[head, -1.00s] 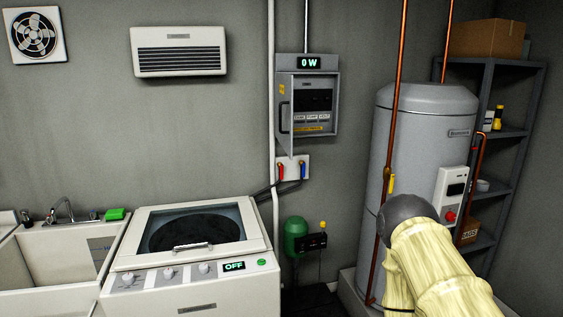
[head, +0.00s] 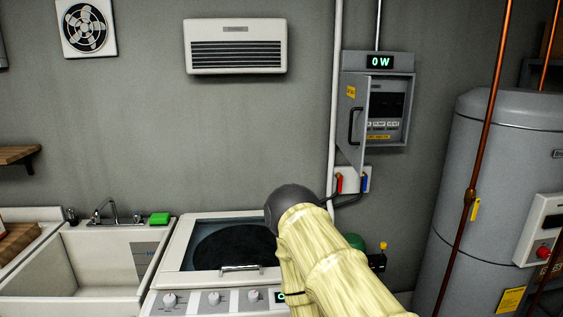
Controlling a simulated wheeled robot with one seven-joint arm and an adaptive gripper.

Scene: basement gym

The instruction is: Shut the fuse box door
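The grey fuse box (head: 408,80) hangs on the back wall, right of centre, under a display that reads 0 W. Its door (head: 346,106) stands open, hinged on the left and swung out towards me, with a dark upright handle (head: 355,126). The box's inside, with a dark panel and a row of labelled switches, shows to the right of the door. My arm, in a pale yellow cover with a dark rounded joint, rises at the lower middle, below and left of the box. My gripper's fingers are not visible.
A white top-loading washer (head: 172,262) stands below, partly hidden by my arm. Red and blue valves on a plate (head: 346,181) sit under the box. A white pipe (head: 334,100) runs left of it. A grey tank (head: 490,180) and copper pipe (head: 486,120) stand right.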

